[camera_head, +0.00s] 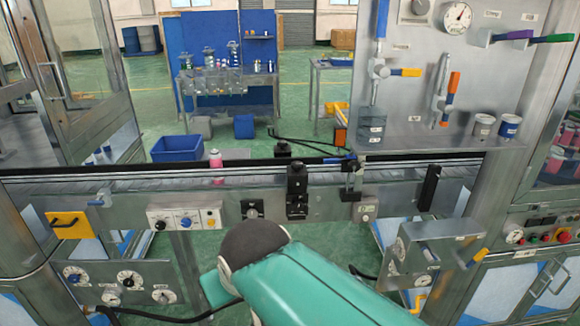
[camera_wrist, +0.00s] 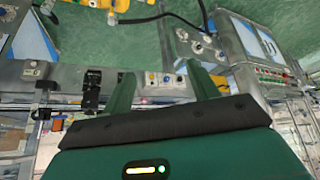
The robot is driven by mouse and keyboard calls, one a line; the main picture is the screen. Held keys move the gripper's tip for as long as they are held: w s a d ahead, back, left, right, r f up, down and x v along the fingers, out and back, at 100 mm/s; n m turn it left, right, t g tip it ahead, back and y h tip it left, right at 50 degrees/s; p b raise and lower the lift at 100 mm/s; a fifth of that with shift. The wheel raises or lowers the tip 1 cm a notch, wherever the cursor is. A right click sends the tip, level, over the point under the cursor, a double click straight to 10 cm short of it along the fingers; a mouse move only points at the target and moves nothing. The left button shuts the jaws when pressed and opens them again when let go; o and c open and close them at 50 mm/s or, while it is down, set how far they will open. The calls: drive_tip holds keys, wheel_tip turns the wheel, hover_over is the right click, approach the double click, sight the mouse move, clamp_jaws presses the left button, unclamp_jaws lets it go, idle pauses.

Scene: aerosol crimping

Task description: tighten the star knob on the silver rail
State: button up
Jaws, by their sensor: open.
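The silver rail (camera_head: 130,205) runs across the head view below a dark conveyor belt. A dark knob (camera_head: 252,209) sits on a small plate at its middle; I cannot tell whether it is the star knob. Black clamp blocks (camera_head: 297,190) are mounted to its right. The rail also shows in the wrist view (camera_wrist: 60,72), with a black block (camera_wrist: 92,88) on it. My gripper (camera_wrist: 160,70) shows two green fingers spread apart with nothing between them. They point toward the rail, apart from it as far as I can tell. In the head view my arm hides the fingers.
A pink can (camera_head: 216,170) stands on the belt. A yellow handle plate (camera_head: 70,225) and a dial panel (camera_head: 185,217) are at the left. A gauge board (camera_head: 440,60) rises behind.

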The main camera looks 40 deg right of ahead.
sight(301, 167)
drive_tip(key=w+d+r+m+t+h, duration=0.1)
drive_tip(key=w+d+r+t+h, duration=0.15)
drive_tip(key=w+d, duration=0.85)
drive_tip(key=w+d+r+m+t+h, duration=0.1)
drive_tip(key=w+d+t+h, duration=0.25)
drive_tip(key=w+d, duration=0.75)
drive_tip(key=s+d+f+n+t+y, duration=0.1)
drive_tip(key=d+f+t+y, duration=0.3)
drive_tip(key=d, duration=0.6)
drive_tip(key=s+d+f+n+t+y, duration=0.1)
drive_tip(key=s+d+f+t+y, duration=0.1)
drive_tip(key=d+f, duration=0.5)
drive_tip(key=w, duration=0.4)
drive_tip(key=w+d+r, duration=0.1)
drive_tip(key=w, duration=0.4)
drive_tip(key=w+d, duration=0.1)
drive_tip(key=w, duration=0.4)
drive_tip(key=shift+d+r, duration=0.1)
drive_tip(key=shift+r, duration=0.25)
drive_tip(key=c, duration=1)
